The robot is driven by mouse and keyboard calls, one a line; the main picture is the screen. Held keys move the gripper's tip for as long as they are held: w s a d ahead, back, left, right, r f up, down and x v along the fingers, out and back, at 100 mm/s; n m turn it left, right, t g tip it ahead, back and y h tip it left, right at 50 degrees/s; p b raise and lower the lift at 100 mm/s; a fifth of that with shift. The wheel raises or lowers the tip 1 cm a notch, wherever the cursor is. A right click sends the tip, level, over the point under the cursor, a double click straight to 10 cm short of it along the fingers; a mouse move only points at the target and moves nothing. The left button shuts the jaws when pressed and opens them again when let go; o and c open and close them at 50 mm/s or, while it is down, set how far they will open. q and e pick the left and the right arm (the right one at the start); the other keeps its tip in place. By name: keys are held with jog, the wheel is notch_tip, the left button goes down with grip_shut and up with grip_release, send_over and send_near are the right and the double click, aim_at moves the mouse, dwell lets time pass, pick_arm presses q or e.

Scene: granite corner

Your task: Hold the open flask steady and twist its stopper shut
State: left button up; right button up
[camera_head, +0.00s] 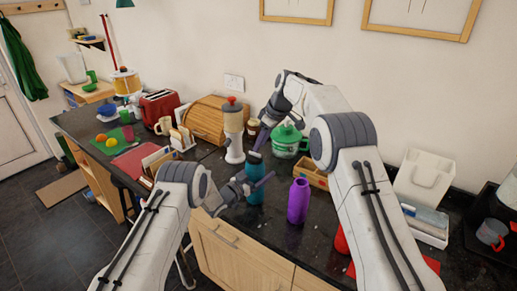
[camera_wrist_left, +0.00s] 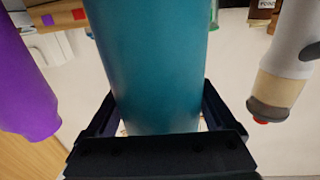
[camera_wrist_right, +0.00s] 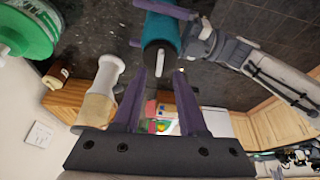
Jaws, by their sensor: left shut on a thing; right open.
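The teal flask (camera_head: 255,188) stands upright on the dark counter. It fills the middle of the left wrist view (camera_wrist_left: 155,60). My left gripper (camera_head: 250,184) is shut around its body. The stopper (camera_wrist_right: 158,58), dark with a pale grey loop, sits at the mouth of the flask; I cannot tell how tight it is. My right gripper (camera_head: 262,136) is open and empty above the flask. In the right wrist view its purple fingers (camera_wrist_right: 161,92) are spread apart, with the stopper beyond their tips.
A purple bottle (camera_head: 298,203) stands right of the flask. A pale grinder (camera_head: 234,133) stands behind left, a green-lidded jar (camera_head: 285,146) behind right. A wooden box (camera_head: 312,173) and a red item (camera_head: 341,241) lie to the right. A bread box (camera_head: 204,119) is at the wall.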

jog(key=v, duration=0.8)
jog(key=shift+r, duration=0.15)
jog(key=shift+s, duration=0.1)
pick_arm(q)
jog(key=o, duration=1.5)
